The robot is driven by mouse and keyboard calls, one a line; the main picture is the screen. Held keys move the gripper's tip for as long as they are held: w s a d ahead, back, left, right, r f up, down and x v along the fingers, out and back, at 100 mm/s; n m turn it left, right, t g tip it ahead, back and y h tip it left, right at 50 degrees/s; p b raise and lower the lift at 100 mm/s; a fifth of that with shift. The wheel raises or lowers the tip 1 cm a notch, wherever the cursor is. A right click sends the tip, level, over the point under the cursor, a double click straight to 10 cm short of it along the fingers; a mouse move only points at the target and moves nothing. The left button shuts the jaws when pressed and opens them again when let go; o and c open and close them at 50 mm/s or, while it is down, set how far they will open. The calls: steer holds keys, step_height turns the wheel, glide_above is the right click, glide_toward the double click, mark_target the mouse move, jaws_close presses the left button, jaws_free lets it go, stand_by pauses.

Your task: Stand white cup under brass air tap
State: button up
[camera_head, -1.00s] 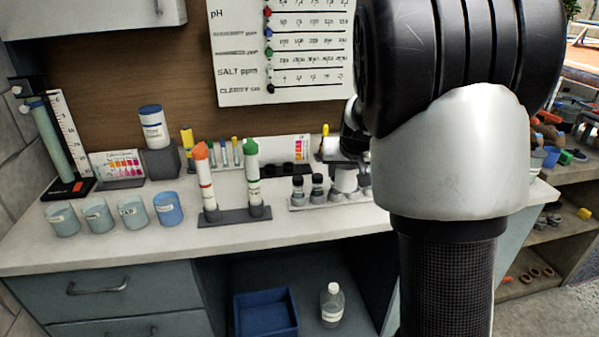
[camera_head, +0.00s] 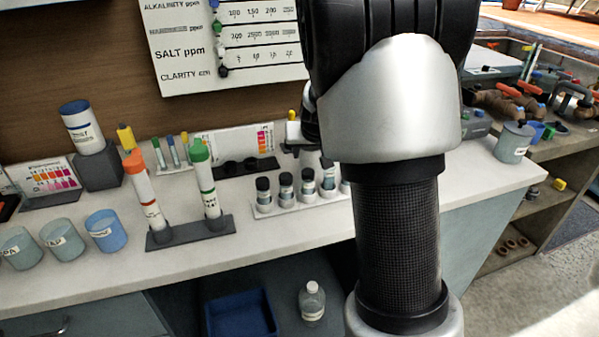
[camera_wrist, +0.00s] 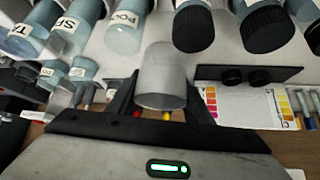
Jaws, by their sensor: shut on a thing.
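The white cup (camera_wrist: 162,72) is between the two dark fingers of my gripper (camera_wrist: 163,88) in the wrist view, and the gripper is shut on it. It looks plain and pale grey-white there. In the head view my arm hides most of the gripper and cup, which are above the counter behind the small capped bottles. I cannot pick out the brass air tap for certain in either view. Brownish pipe fittings with red handles (camera_head: 505,97) lie on the bench at the right, but I cannot tell whether the tap is among them.
Blue labelled cups (camera_head: 106,231), a rack with orange- and green-capped tubes (camera_head: 205,190) and black-capped bottles (camera_head: 286,188) crowd the white counter (camera_head: 120,272). A lidded grey pot (camera_head: 514,142) stands near its right end. The floor (camera_head: 545,255) at the right is clear.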

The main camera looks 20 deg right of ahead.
mark_target(309, 166)
steer(key=shift+f+b, duration=0.8)
steer(key=shift+f, duration=1.65)
steer(key=shift+f, duration=0.15)
steer(key=o, duration=1)
